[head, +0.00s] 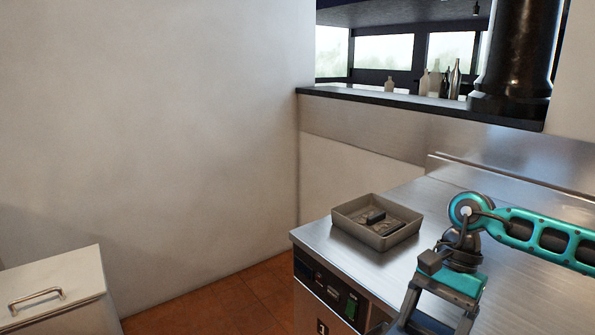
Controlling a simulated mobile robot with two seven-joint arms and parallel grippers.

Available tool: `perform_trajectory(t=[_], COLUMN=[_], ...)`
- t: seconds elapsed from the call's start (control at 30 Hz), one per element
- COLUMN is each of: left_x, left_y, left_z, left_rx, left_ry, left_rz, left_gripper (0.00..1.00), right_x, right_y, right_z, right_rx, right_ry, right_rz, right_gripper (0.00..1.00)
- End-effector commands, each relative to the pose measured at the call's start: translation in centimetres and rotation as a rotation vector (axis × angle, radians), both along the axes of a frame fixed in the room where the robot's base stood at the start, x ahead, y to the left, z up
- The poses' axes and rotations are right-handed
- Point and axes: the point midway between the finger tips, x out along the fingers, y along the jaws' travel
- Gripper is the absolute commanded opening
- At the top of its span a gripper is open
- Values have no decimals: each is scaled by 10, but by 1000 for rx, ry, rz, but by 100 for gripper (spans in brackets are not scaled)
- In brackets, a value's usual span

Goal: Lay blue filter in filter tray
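A shallow grey square tray (346,229), which may be the filter tray, sits on the steel counter near its front left corner. A few small dark pieces (376,220) lie inside it; I cannot tell what they are. I see no blue filter in this view. My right gripper (436,318) points down at the bottom edge, in front of and to the right of the tray and apart from it. Its fingertips are cut off by the frame, so its opening and anything between the tips are hidden. My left gripper is not in view.
The steel counter (400,262) is bare around the tray. Its front has a control panel (330,285). A white cabinet with a handle (75,265) stands at the lower left. Bottles (440,80) and a black flue pipe (515,55) stand on the back ledge.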

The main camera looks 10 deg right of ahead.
Motion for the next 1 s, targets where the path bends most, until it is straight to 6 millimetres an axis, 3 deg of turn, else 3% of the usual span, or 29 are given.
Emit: perform_trajectory(t=[0.03,0.2,0.47,0.5,0.63,1.0], left_x=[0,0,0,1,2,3], left_y=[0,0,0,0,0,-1], left_z=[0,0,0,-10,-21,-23], left_rx=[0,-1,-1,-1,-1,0], left_ry=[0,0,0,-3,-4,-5], left_rz=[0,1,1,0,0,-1], left_gripper=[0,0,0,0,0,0], right_x=[3,5,8,7,7,6], right_y=[19,64,88,87,87,88], right_z=[1,-1,4,-8,-20,-22], right_rx=[1,-6,-4,0,2,4], right_ry=[-5,-3,3,5,3,3], right_rz=[119,534,977,977,970,970], right_gripper=[47,47,47,47,47,47])
